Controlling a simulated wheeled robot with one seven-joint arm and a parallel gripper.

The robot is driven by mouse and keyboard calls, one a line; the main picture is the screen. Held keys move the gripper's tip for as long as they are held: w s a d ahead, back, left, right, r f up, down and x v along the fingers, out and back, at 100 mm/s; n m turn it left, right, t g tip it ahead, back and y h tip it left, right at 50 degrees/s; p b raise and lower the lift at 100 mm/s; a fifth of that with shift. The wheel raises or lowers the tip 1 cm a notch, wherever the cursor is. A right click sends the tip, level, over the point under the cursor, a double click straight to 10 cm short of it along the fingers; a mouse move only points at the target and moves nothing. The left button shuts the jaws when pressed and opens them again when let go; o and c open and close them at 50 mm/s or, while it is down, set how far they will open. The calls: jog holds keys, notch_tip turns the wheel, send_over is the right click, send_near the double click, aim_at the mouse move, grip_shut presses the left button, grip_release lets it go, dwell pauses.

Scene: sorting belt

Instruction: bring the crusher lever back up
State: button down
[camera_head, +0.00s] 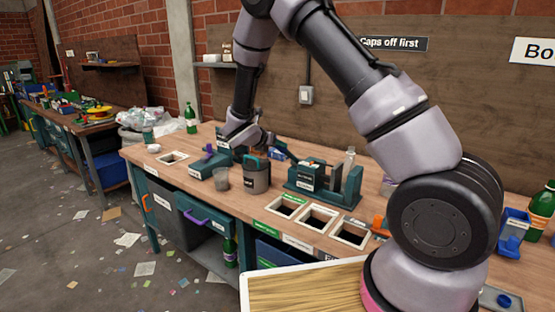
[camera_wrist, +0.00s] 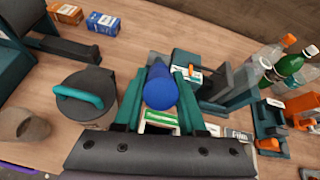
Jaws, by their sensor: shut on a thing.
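My gripper (camera_wrist: 161,73) is shut on the blue round-ended grip of the crusher lever (camera_wrist: 160,95), which lies between its two teal fingers in the wrist view. In the head view my gripper (camera_head: 262,141) is over the bench, behind the grey lidded pot. The teal and dark crusher (camera_head: 318,181) seems to be the machine just right of the pot; it shows partly in the wrist view (camera_wrist: 213,84), right of the fingers. The lever's shaft is mostly hidden, so I cannot tell its exact angle.
The grey pot (camera_head: 256,178) with its teal handle and a cup (camera_head: 222,179) stand left of the crusher. White-framed openings (camera_head: 318,216) lie in front. Orange (camera_wrist: 66,13) and blue (camera_wrist: 103,23) boxes lie farther back.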

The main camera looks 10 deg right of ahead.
jog(key=w+d+r+g+y, duration=0.1)
jog(key=w+d+r, duration=0.1)
jog(key=w+d+r+g+y, duration=0.2)
jog(key=w+d+r, duration=0.1)
jog(key=shift+r, duration=0.2)
jog(key=w+d+r+g+y, duration=0.1)
jog(key=w+d+g+y, duration=0.3)
jog(key=w+d, duration=0.1)
jog(key=shift+w+d+r, duration=0.4)
jog(key=shift+w, duration=0.05)
jog(key=shift+d, duration=0.1)
jog(key=c, duration=0.5)
grip_release()
jog(key=shift+w, duration=0.1)
jog(key=v, duration=1)
jog(key=shift+r, duration=0.35)
